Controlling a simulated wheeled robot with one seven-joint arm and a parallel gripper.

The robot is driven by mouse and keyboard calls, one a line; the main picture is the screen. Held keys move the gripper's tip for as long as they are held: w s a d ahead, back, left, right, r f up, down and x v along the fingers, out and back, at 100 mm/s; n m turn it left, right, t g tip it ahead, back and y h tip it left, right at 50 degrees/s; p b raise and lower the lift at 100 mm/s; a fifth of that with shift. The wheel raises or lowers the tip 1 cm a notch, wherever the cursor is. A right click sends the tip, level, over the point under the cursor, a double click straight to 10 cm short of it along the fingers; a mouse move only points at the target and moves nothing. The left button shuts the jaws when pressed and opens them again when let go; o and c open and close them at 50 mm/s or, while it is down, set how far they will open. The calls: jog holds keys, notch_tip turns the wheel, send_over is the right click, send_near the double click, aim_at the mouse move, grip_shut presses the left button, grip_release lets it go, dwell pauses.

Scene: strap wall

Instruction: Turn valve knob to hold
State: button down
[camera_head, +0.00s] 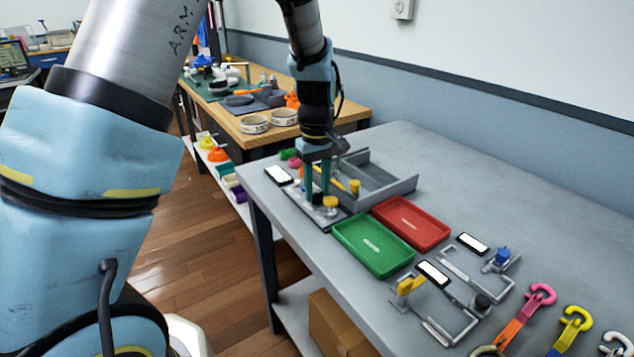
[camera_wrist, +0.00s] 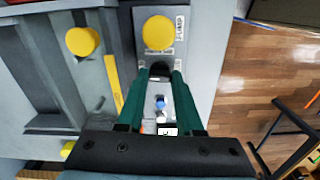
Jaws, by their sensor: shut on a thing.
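My gripper (camera_head: 317,192) points down over a grey valve panel (camera_head: 338,214) at the far left end of the grey table. In the wrist view, its green fingers (camera_wrist: 160,76) close on a dark knob (camera_wrist: 160,68), which shows between the fingertips. The fingers hide most of this knob, and its pointer direction cannot be read. A round yellow knob (camera_wrist: 158,32) stands on the panel just beyond the fingertips, beside small printed labels. The yellow knob also shows in the head view (camera_head: 330,202).
A grey open tray (camera_head: 392,187) with yellow parts stands close beside my gripper. A green tray (camera_head: 373,245) and a red tray (camera_head: 411,222) lie nearer. Metal latch fixtures and coloured straps with hooks (camera_head: 525,318) are at the right. The far right tabletop is clear.

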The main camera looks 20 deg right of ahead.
aim_at(316, 192)
jog(key=shift+w+r+n, duration=0.1)
jog(key=shift+r+n, duration=0.05)
jog(key=shift+n, duration=0.35)
jog(key=shift+p, duration=0.3)
jog(key=c, duration=0.8)
grip_release()
jog(key=shift+c, duration=0.2)
notch_tip(316, 192, up, 11)
jog(key=b, duration=0.1)
jog(key=shift+b, duration=0.3)
jog(key=shift+a+f, duration=0.1)
jog(key=shift+f, duration=0.1)
